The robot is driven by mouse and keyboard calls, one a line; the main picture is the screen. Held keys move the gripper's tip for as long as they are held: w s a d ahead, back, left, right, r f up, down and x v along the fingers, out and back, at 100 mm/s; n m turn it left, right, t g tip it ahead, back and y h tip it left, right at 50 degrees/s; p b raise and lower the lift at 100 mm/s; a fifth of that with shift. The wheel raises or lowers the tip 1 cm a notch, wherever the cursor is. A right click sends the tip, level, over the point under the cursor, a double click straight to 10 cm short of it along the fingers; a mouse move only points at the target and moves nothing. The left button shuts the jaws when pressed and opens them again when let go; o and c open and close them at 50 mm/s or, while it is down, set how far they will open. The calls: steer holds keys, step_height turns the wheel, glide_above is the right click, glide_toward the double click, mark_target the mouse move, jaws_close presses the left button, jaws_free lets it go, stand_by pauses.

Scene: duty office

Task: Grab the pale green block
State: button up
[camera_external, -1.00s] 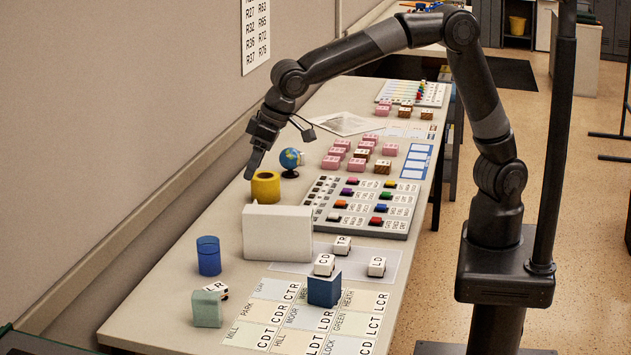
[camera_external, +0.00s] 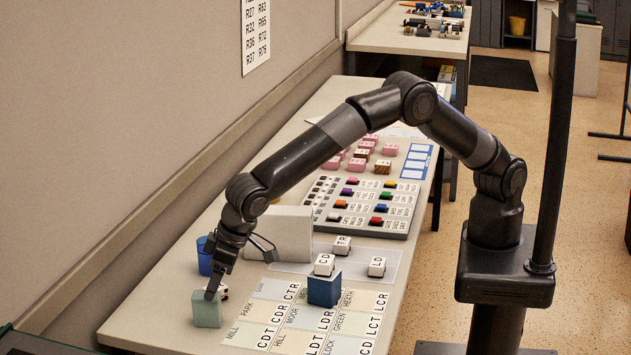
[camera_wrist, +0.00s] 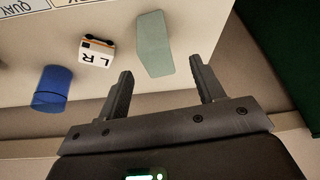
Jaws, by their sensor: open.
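The pale green block (camera_external: 206,309) stands on the table near its front left edge. In the wrist view the pale green block (camera_wrist: 154,45) lies just ahead of the fingertips, roughly between their lines. My gripper (camera_external: 212,290) points down at the block from above and behind it in the external view. In the wrist view my gripper (camera_wrist: 160,75) has its two fingers spread wide, with nothing between them. Whether a finger touches the block cannot be told.
A white block marked LR (camera_wrist: 98,51) sits close beside the green block. A blue cup (camera_wrist: 52,88) stands farther left in the wrist view. A dark blue block (camera_external: 324,290) and small lettered blocks lie right of my gripper. A white box (camera_external: 284,232) stands behind it.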

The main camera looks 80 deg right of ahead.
mark_target(206, 304)
steer(key=x, duration=0.7)
steer(key=shift+s+d+f, duration=0.1)
steer(key=shift+d+f, duration=0.05)
steer(key=shift+d, duration=0.05)
steer(key=c, duration=1.3)
steer(key=shift+c, duration=0.2)
